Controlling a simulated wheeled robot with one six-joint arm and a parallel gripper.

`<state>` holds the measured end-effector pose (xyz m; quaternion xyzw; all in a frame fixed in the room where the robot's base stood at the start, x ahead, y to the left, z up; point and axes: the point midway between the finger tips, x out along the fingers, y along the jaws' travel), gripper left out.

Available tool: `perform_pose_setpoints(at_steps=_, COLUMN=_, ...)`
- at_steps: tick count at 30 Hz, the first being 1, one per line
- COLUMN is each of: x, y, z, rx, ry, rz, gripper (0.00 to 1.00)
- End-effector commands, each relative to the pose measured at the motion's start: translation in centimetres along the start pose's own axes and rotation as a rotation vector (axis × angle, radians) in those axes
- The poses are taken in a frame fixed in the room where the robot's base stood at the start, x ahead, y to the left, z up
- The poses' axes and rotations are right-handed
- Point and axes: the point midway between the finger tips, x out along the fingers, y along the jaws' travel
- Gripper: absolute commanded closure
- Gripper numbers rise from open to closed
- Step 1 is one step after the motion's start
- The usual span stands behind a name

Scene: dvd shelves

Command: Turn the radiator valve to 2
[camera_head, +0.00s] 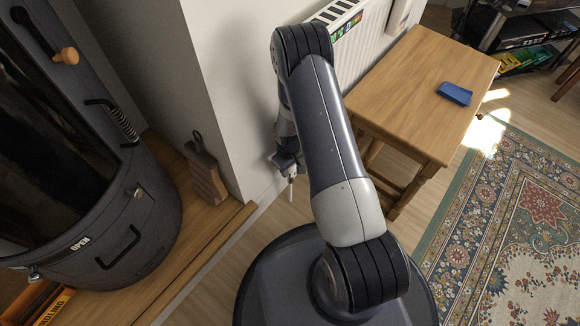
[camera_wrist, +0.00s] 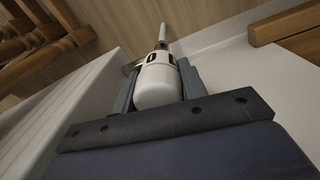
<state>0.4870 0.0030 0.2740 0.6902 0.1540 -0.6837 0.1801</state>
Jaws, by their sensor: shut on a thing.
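The radiator valve (camera_wrist: 158,85) is a white rounded knob with small dark marks near its far end; I cannot read a number. My gripper (camera_wrist: 155,70) has one finger on each side of the knob and is shut on it in the wrist view. A white pipe (camera_wrist: 162,34) runs from the valve to the floor. In the head view my gripper (camera_head: 286,162) is low by the wall, partly behind my arm, with the pipe (camera_head: 291,190) showing below it. The knob itself is mostly hidden there. The white radiator (camera_head: 365,50) is on the wall.
A wooden table (camera_head: 425,85) with a blue object (camera_head: 454,93) stands right of my arm. A patterned rug (camera_head: 510,220) covers clear floor at the right.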

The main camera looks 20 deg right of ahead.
Motion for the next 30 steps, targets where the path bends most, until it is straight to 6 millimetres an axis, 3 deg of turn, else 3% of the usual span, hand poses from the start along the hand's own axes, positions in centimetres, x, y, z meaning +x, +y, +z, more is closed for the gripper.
perform_pose_setpoints(at_steps=11, x=0.00, y=-0.03, z=0.03, rx=-0.163, ry=0.006, rz=0.000, gripper=0.82)
perform_pose_setpoints(at_steps=30, x=0.05, y=-0.15, z=0.10, rx=-0.755, ry=0.028, rz=-0.001, gripper=0.82)
